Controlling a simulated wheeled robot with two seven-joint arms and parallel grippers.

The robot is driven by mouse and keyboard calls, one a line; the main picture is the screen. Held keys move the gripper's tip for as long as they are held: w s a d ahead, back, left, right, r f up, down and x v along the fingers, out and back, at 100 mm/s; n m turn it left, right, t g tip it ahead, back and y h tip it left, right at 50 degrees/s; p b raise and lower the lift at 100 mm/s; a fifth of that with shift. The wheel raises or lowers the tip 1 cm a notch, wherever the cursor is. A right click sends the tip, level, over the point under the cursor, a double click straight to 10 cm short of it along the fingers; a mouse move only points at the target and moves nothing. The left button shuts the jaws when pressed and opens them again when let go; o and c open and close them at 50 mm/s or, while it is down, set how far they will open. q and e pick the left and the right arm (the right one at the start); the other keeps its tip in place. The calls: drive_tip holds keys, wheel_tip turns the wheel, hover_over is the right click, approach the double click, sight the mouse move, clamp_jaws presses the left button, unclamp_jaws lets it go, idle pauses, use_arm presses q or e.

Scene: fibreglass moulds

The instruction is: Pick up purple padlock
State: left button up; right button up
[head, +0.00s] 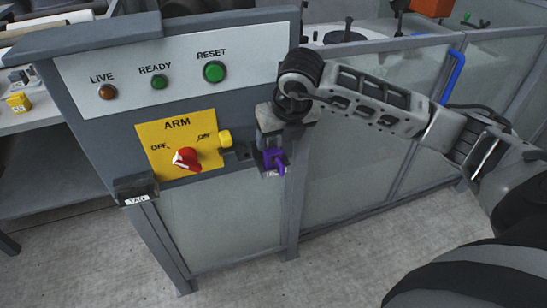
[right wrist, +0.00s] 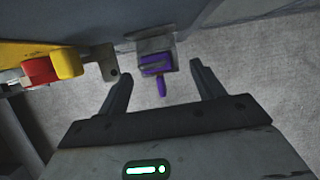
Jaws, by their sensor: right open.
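The purple padlock (head: 275,161) is at a small grey holder on the front of the grey control cabinet, right of the yellow ARM plate. In the right wrist view the purple padlock (right wrist: 153,66) shows at the grey holder (right wrist: 155,43), with a narrow purple part pointing towards me. My right gripper (head: 271,145) is at the padlock and hides part of it in the head view. In the right wrist view its open fingers (right wrist: 161,74) stand left and right of the padlock, apart from it. My left gripper is not in view.
The ARM plate (head: 158,155) carries a red rotary switch (head: 187,159) and a yellow knob (head: 225,138). A metal tab with a hole (right wrist: 111,72) sticks out left of the padlock. A dark TAG box (head: 136,190) is at the cabinet's lower left. Framed clear panels (head: 345,180) extend right.

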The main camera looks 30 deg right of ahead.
sight(274, 152)
drive_tip(key=shift+s+a+p+x, duration=0.1)
drive_tip(key=shift+a+x, duration=0.05)
drive_tip(key=shift+x, duration=0.8)
drive_tip(key=shift+s+a+p+x, duration=0.1)
drive_tip(key=shift+a+x, duration=0.05)
drive_tip(key=shift+x, duration=0.85)
drive_tip(key=shift+s+a+p+x, duration=0.1)
drive_tip(key=shift+a+x, duration=0.05)
drive_tip(key=shift+x, duration=0.8)
drive_tip(key=shift+f, duration=0.1)
drive_tip(key=c, duration=1.1)
